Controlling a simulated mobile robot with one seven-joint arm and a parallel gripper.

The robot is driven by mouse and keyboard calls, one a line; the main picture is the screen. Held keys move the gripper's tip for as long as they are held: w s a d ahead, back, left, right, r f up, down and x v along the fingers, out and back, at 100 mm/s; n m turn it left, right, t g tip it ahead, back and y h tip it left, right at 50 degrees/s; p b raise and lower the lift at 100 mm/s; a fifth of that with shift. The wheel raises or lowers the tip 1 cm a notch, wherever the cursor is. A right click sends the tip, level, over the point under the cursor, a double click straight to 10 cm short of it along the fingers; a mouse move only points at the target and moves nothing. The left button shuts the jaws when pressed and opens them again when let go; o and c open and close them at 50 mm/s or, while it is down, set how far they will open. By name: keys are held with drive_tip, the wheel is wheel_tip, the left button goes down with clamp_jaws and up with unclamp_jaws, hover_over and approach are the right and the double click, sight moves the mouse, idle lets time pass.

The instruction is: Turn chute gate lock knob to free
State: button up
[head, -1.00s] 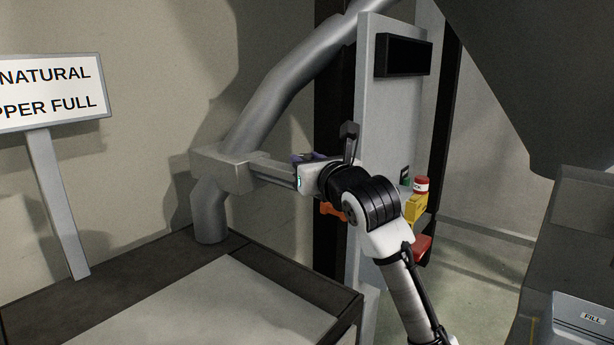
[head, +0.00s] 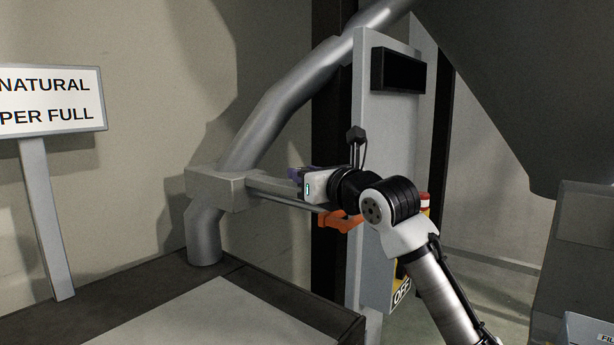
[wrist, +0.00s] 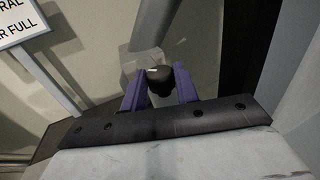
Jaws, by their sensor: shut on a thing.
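In the wrist view a black rounded knob (wrist: 160,75) sits between the purple fingers of my gripper (wrist: 160,88), which is shut on it. In the head view my gripper (head: 298,174) is beside the right end of the chute gate's grey arm, and its own body hides the knob. The gate's grey block (head: 216,187) is around the grey chute pipe (head: 207,232). An orange handle (head: 338,220) shows just below my gripper. The knob's markings cannot be read.
A grey panel post (head: 369,120) with a dark screen (head: 398,70) stands close to my wrist. A sign (head: 52,100) stands at left. A dark-edged table (head: 290,297) lies below. A large grey hopper (head: 520,90) hangs at upper right.

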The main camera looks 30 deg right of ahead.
drive_tip(key=o, duration=1)
drive_tip(key=s+b, duration=0.2)
drive_tip(key=s, duration=0.1)
drive_tip(key=s+b, duration=0.2)
drive_tip(key=s, duration=0.1)
drive_tip(key=s+b, duration=0.2)
drive_tip(key=s, duration=0.2)
drive_tip(key=shift+d+f, duration=0.1)
drive_tip(key=shift+f, duration=0.25)
drive_tip(key=shift+s+r+b, duration=0.2)
drive_tip(key=shift+s+b, duration=0.4)
drive_tip(key=shift+s, duration=0.35)
drive_tip(key=shift+s+r+b, duration=0.15)
drive_tip(key=shift+s+b, duration=0.4)
drive_tip(key=shift+s, duration=0.4)
drive_tip(key=shift+c, duration=0.2)
